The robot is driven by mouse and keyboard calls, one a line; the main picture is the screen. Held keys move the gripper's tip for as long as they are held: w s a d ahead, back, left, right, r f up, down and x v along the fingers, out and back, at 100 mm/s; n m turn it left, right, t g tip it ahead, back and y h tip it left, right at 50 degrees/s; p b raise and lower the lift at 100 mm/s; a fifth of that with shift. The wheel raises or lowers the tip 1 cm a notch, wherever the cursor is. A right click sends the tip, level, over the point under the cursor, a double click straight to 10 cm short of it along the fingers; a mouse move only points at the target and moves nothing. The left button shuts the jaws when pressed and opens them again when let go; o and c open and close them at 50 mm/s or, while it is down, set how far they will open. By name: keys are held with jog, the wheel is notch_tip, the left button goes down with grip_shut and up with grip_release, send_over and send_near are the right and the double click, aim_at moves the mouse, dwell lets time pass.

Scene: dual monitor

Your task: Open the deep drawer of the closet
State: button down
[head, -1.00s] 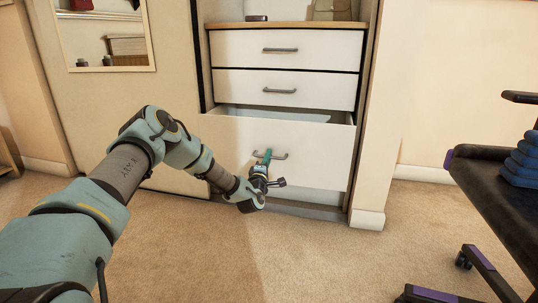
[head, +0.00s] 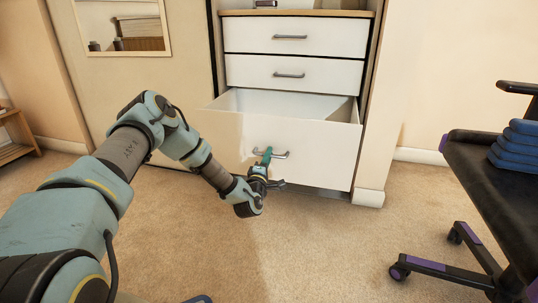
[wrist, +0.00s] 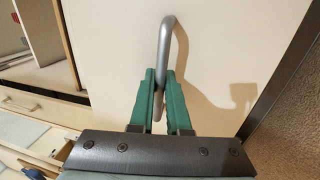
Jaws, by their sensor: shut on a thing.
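The deep drawer (head: 310,165) is the lowest and tallest drawer of the closet (head: 367,100). It stands well out from the closet, and its white inside shows as empty where I can see it. Its grey bar handle (head: 281,155) is on the front face. My gripper (head: 267,156) is at this handle, shut on it. In the wrist view, the green fingers (wrist: 158,95) close around the silver handle (wrist: 163,50), with the pale drawer front behind.
Two shallower drawers (head: 292,37) above are shut. A black chair (head: 500,170) with folded blue cloth stands at the right, its wheeled base on the carpet. A mirror (head: 125,25) hangs on the panel at the left. The carpet before the drawer (head: 310,245) is clear.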

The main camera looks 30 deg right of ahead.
jog(key=c, duration=0.9)
grip_release()
jog(key=p+v, duration=0.3)
jog(key=v, duration=0.7)
jog(key=shift+s+a+f+p, duration=0.1)
jog(key=shift+s+a+p, duration=0.15)
jog(key=shift+a+p, duration=0.05)
